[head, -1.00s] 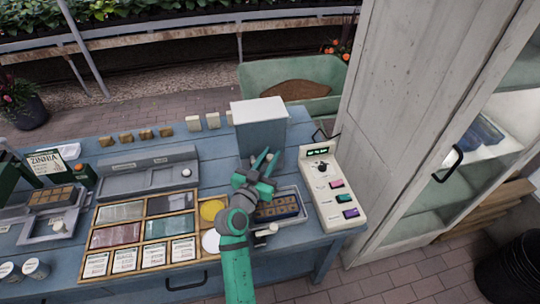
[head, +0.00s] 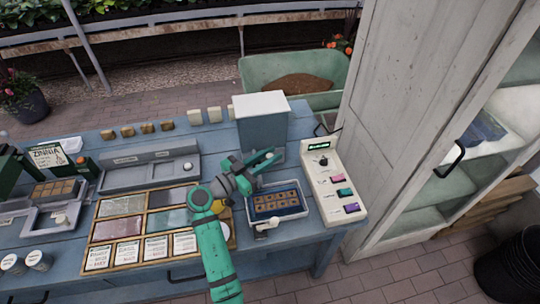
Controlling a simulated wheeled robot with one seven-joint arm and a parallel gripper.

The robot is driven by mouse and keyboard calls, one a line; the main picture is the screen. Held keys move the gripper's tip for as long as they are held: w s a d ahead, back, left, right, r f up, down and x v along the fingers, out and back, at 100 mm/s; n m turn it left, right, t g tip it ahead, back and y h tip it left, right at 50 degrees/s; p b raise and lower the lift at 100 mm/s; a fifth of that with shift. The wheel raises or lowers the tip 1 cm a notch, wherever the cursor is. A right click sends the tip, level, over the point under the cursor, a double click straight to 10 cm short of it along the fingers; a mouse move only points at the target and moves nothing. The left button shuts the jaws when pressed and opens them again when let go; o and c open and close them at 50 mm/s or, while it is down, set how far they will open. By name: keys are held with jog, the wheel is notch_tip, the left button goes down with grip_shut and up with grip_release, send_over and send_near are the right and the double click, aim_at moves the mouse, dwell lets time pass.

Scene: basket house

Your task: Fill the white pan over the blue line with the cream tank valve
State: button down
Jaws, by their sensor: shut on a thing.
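The white pan (head: 306,211) sits on the blue bench and holds a dark blue tray of brown soil blocks (head: 275,202). Its blue line and water level are too small to tell. Behind it stands a grey tank (head: 262,130) with a cream lid. My green gripper (head: 266,160) is at the tank's lower front, above the pan's far edge. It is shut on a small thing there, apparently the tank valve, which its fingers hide. A small cream tap-like piece (head: 267,226) is at the pan's front edge.
A cream control panel (head: 335,183) with a display, knob and coloured buttons stands close to the right of the pan. A wooden divided case (head: 150,212) is left, a grey tray (head: 150,170) behind it. A tall cabinet (head: 405,110) stands right.

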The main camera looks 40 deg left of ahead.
jog(key=shift+f, duration=0.1)
jog(key=c, duration=1.6)
grip_release()
jog(key=shift+s, duration=0.1)
jog(key=v, duration=1)
jog(key=shift+s+a, duration=0.2)
jog(key=shift+s, duration=0.05)
